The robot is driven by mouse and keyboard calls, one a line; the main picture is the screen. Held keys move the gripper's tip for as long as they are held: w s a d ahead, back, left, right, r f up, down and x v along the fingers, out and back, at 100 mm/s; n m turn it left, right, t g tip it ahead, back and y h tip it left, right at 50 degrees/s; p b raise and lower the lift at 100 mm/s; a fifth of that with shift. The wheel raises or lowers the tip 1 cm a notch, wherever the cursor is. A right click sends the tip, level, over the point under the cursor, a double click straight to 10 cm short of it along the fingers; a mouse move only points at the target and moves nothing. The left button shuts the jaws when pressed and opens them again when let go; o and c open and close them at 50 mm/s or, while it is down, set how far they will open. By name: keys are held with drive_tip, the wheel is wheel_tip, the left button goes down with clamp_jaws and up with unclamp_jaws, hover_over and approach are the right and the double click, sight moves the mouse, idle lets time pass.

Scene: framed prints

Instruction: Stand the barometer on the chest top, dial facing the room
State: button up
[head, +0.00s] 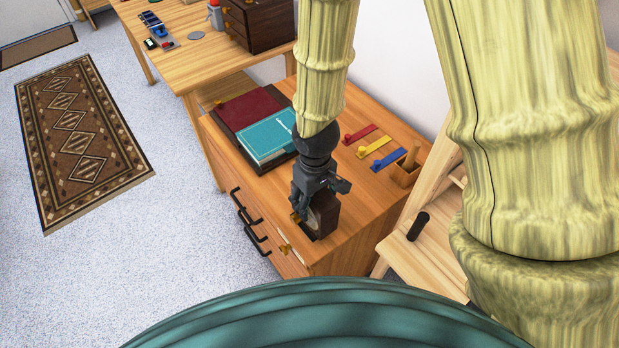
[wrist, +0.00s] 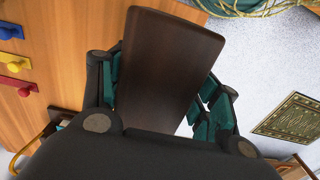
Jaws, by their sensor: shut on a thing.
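The barometer (head: 325,212) is a dark brown wooden block in my gripper (head: 308,207), at the front edge of the chest top (head: 348,195). In the head view, a pale patch shows on its left side beside the fingers; I cannot tell whether it is the dial. In the wrist view, the barometer's plain brown side (wrist: 165,65) lies between the green finger pads of my gripper (wrist: 162,88), which is shut on it. The fingers hide part of it. I cannot tell whether its base touches the chest top.
Red, yellow and blue hooked pieces (head: 378,145) and a small wooden holder (head: 405,170) lie at the right. Black handles (head: 250,222) jut from the front. A wooden desk (head: 170,50) stands behind.

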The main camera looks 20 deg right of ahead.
drive_tip(key=w+d+f+p, duration=0.1)
drive_tip(key=w+f+p, duration=0.2)
drive_tip(key=w, duration=0.6)
drive_tip(key=shift+d+f, duration=0.4)
drive_tip(key=shift+f, duration=0.25)
drive_tip(key=shift+f, duration=0.1)
drive_tip(key=o, duration=1.8)
drive_tip(key=shift+c, duration=0.2)
wheel_tip(320, 180, up, 12)
drive_tip(key=b, duration=0.2)
